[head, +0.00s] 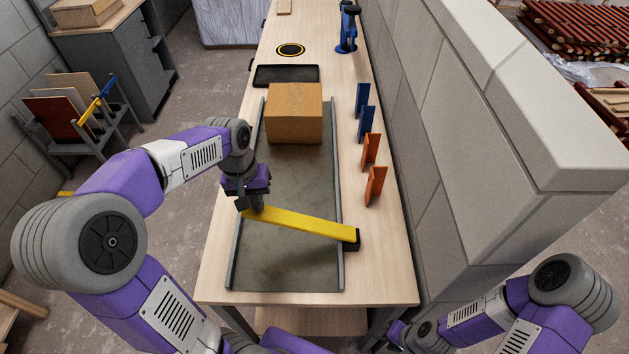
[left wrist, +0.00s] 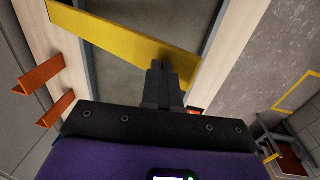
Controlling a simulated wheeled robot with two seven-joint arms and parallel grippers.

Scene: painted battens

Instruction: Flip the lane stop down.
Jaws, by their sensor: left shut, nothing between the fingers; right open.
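The lane stop is a yellow bar (head: 305,224) lying across the grey lane (head: 285,265), from a black block (head: 352,240) at the right rail to the left rail. It looks down and about level. In the left wrist view the yellow bar (left wrist: 125,38) runs across the lane from upper left to right. My left gripper (head: 257,205) is shut and empty, pointing down at the bar's left end; its fingers also show in the left wrist view (left wrist: 162,75). I cannot tell if they touch the bar. My right gripper (head: 397,332) is low at the bottom edge, open and away from the bar.
A cardboard box (head: 294,115) stands in the lane behind the bar. Blue (head: 366,122) and orange (head: 375,185) upright pieces stand right of the lane. A black tray (head: 286,75) lies beyond. A block wall (head: 440,150) bounds the table's right side. The near lane is clear.

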